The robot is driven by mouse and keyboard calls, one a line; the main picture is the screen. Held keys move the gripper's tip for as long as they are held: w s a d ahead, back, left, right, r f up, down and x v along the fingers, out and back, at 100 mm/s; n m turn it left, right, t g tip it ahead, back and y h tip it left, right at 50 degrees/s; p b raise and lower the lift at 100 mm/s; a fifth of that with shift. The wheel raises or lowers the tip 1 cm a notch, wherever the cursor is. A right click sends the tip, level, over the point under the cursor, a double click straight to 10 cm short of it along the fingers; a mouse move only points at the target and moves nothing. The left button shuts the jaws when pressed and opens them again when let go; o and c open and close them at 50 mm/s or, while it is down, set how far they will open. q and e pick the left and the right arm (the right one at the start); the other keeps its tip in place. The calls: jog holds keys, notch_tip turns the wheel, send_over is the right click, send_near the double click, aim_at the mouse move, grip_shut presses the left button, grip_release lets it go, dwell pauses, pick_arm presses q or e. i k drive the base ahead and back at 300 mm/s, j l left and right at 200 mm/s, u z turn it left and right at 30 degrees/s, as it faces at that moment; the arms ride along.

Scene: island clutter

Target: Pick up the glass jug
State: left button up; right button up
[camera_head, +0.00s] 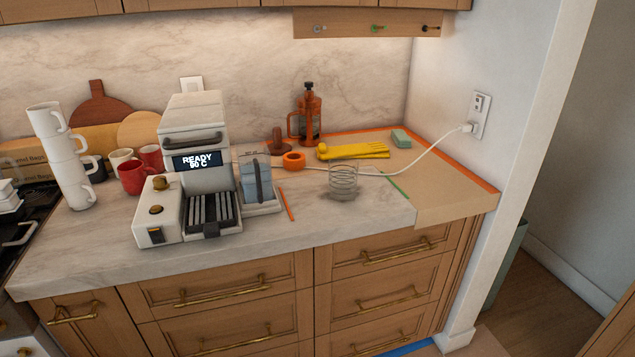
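A clear jug-like vessel (250,184) with a dark upright handle and bluish contents stands on a light base at the right side of the coffee machine (196,130). A separate clear ribbed glass vessel (343,180) stands upright on the counter further right; I see no clear handle on it. I cannot tell for certain which is the glass jug, though the handled vessel looks most like one. Neither of my grippers shows in the head view.
The marble counter (300,225) is clear along its front edge. An orange stick (287,204) and orange tape roll (293,160) lie between the vessels. Behind are an orange French press (309,118) and yellow gloves (355,151). A white cord (430,145) crosses behind. Stacked white cups (62,160) stand left.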

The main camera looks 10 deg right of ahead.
aim_at(343, 172)
jog(key=i+l+u, duration=0.25)
jog(key=l, duration=0.3)
jog(key=l+u, duration=0.3)
jog(key=l, duration=0.2)
jog(key=l+u, duration=0.25)
jog(key=l, duration=0.35)
